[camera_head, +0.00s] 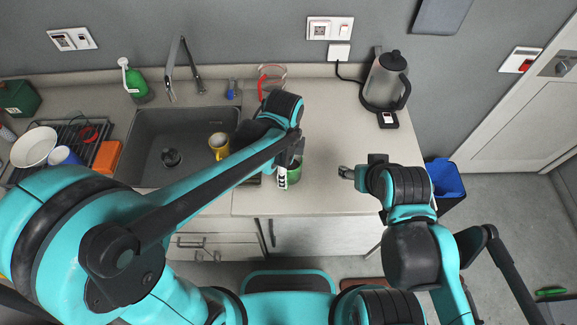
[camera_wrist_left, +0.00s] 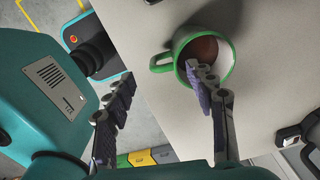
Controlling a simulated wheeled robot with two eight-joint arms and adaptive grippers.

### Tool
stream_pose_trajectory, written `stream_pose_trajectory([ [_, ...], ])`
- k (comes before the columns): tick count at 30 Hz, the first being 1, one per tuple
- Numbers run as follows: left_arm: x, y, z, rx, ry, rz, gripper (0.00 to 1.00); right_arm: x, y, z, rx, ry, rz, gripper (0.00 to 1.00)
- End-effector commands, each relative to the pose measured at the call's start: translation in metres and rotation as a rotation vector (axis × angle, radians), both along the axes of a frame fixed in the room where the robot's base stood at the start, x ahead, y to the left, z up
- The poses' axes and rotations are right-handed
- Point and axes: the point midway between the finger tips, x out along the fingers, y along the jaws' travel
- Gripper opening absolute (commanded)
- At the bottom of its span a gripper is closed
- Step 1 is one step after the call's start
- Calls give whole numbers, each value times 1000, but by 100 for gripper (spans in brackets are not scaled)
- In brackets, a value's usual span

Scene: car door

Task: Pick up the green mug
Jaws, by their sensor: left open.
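The green mug (camera_head: 295,173) stands on the counter right of the sink, partly hidden by my left gripper (camera_head: 288,165). In the left wrist view, the mug (camera_wrist_left: 207,46) shows a green rim, a brownish inside and a handle toward the left. My left gripper (camera_wrist_left: 158,77) is open there. Its right finger overlaps the mug's opening, and its left finger is out past the handle. The handle shows between the two fingers; I cannot tell whether either finger touches the mug. My right gripper (camera_head: 346,172) is over the counter to the right, its jaw opening too small to judge.
A yellow mug (camera_head: 219,145) is in the sink (camera_head: 150,120). A kettle (camera_head: 385,80) stands at the back right, and a red-handled item (camera_head: 264,84) is behind my left gripper. A blue bin (camera_head: 446,180) is beyond the counter's right end. The counter between my grippers is clear.

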Motion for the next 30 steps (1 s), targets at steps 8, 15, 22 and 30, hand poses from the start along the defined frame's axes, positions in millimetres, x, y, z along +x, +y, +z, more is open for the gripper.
stream_pose_trajectory([
  [8,0,0,-38,0,-1,3,55,0,0,-14,0,0,0,59],
  [15,0,0,-69,-1,-2,4,55,0,0,-23,0,0,0,59],
  [22,0,1,-70,-1,-2,5,55,0,0,-23,0,0,0,59],
  [30,0,1,-70,0,-2,5,0,0,0,-23,0,0,0,59],
])
